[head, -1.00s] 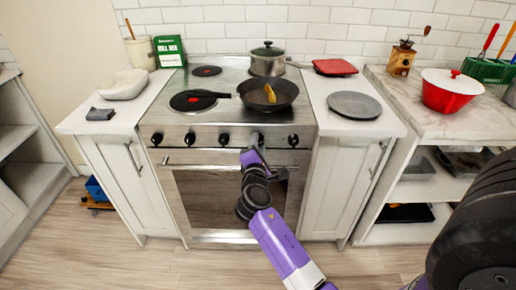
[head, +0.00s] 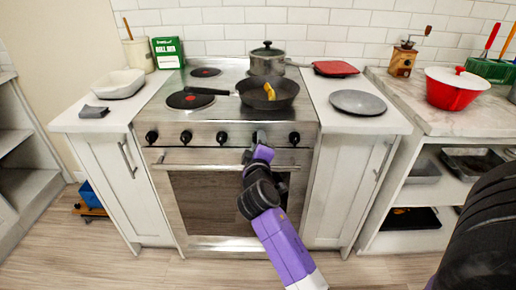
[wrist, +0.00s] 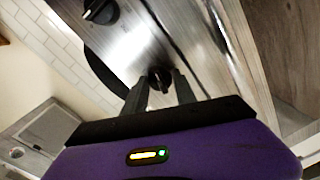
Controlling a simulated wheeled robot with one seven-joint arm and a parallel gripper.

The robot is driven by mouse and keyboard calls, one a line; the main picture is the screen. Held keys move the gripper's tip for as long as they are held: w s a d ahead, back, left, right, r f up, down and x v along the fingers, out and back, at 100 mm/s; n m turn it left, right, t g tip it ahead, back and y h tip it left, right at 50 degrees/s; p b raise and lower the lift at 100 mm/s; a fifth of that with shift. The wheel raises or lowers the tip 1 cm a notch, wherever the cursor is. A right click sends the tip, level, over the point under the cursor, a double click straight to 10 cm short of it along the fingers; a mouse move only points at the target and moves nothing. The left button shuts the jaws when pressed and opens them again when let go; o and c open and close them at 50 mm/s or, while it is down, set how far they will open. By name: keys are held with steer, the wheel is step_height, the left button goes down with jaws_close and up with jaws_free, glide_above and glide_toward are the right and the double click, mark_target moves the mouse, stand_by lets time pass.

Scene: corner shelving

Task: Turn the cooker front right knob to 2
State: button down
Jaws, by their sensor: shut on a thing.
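The cooker (head: 225,125) stands ahead with a row of several black knobs along its steel front panel. My gripper (head: 259,138) is at the second knob from the right. In the wrist view, my gripper's two fingers (wrist: 161,82) sit on either side of a black knob (wrist: 158,76) and are shut on it. The rightmost knob (head: 294,138) is free. Another knob (wrist: 100,10) shows at the top of the wrist view, apart from the fingers. The held knob's pointer and any number marks are too small or hidden to read.
A black frying pan (head: 268,92) with yellow food stands on the hob, its handle pointing left. A lidded pot (head: 267,62) is behind it. The oven handle (head: 225,167) runs just below the knobs. Counters flank the cooker; a grey plate (head: 356,102) lies on the right one.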

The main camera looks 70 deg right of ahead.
steer(key=shift+f+m+b, duration=0.2)
steer(key=shift+m+b, duration=0.8)
steer(key=shift+m, duration=0.5)
steer(key=c, duration=1)
jaws_free()
steer(key=shift+r, duration=0.1)
steer(key=v, duration=0.8)
steer(key=shift+d, duration=0.1)
